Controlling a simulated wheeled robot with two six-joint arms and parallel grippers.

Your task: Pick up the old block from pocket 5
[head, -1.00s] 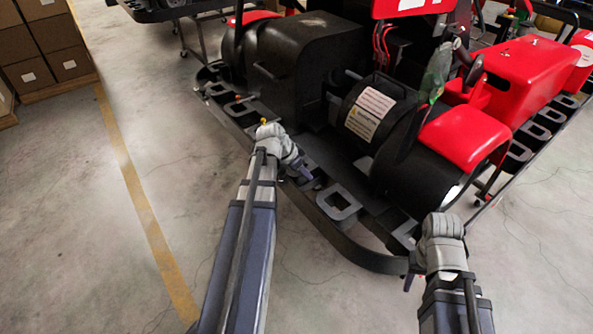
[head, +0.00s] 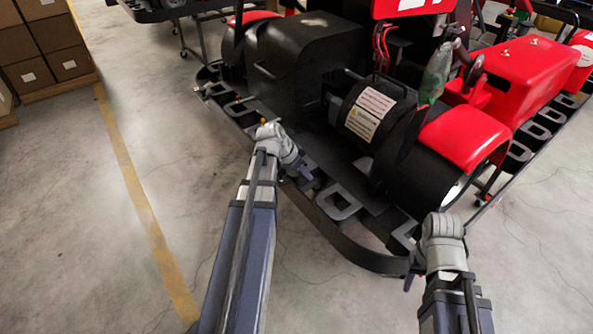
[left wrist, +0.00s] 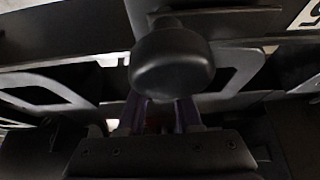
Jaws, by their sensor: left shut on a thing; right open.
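My left gripper (head: 304,172) is at the near edge of the kart's black side frame in the head view. In the left wrist view its two purple fingers (left wrist: 160,115) are closed on a black, rounded block (left wrist: 172,65), whose smooth knob-like end faces the camera. I take this to be the old block. The fingers hide its lower part, and I cannot tell whether it is clear of its pocket. A white label with a dark figure, perhaps a 5 (left wrist: 310,14), is partly cut off at the upper right. My right gripper (head: 409,282) is near the frame's front corner, open.
The black side frame (head: 372,262) has several grey-rimmed openings. The kart's black housing (head: 315,55) and red fender (head: 465,135) rise behind it. Cardboard boxes (head: 40,45) stand at the far left. The concrete floor (head: 80,220) on the left is clear.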

